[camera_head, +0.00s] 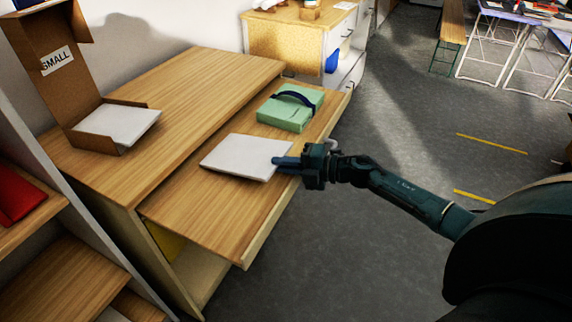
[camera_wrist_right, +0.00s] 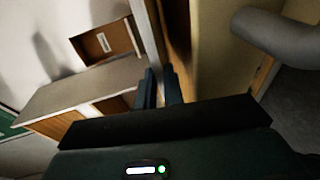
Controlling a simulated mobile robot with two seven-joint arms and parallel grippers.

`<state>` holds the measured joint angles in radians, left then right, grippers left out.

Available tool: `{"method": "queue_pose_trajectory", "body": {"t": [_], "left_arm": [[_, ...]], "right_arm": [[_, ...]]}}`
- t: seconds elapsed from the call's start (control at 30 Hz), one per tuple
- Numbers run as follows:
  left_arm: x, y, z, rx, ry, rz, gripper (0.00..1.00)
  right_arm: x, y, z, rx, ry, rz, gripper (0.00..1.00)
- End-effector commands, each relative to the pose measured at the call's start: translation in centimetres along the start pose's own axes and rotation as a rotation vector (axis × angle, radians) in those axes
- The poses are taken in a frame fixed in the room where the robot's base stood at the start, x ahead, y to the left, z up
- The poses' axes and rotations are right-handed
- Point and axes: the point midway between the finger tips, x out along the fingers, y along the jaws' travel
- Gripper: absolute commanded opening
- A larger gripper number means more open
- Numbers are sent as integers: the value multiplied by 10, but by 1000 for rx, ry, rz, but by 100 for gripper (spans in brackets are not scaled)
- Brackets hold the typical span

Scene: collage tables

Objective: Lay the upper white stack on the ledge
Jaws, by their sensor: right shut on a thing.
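A flat white stack (camera_head: 238,158) is at the lower pull-out ledge (camera_head: 205,212), its right edge between the fingers of my right gripper (camera_head: 284,163). That gripper is shut on the stack. The stack looks almost flat and close to the ledge; I cannot tell whether it touches. In the right wrist view, the gripper's dark fingers (camera_wrist_right: 159,88) show close together. Another white stack (camera_head: 122,122) lies in an open cardboard box (camera_head: 57,75) marked SMALL on the higher tabletop. My left gripper is not in view.
A pale green box (camera_head: 288,113) with a dark blue band lies farther back on the ledge. The higher tabletop (camera_head: 190,90) has free room right of the cardboard box. A shelf with a red item (camera_head: 15,195) stands at the left. Grey floor is open at the right.

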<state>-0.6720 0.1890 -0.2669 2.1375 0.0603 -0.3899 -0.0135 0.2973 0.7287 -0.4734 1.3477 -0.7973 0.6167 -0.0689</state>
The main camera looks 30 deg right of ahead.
Motion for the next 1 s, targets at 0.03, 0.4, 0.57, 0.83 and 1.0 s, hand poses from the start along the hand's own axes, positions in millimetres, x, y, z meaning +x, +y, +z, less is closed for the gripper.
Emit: {"method": "queue_pose_trajectory", "body": {"t": [0.03, 0.4, 0.57, 0.83, 1.0], "left_arm": [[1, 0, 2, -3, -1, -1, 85], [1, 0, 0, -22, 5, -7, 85], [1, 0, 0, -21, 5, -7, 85], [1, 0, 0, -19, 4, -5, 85], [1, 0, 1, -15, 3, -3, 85]], "right_arm": [[1, 0, 0, -1, 0, 3, 0], [2, -1, 0, -1, 0, 2, 0], [2, -1, 0, -1, 0, 2, 19], [2, -3, 0, -1, 0, 0, 35], [2, -4, 0, 0, 0, -3, 35]]}}
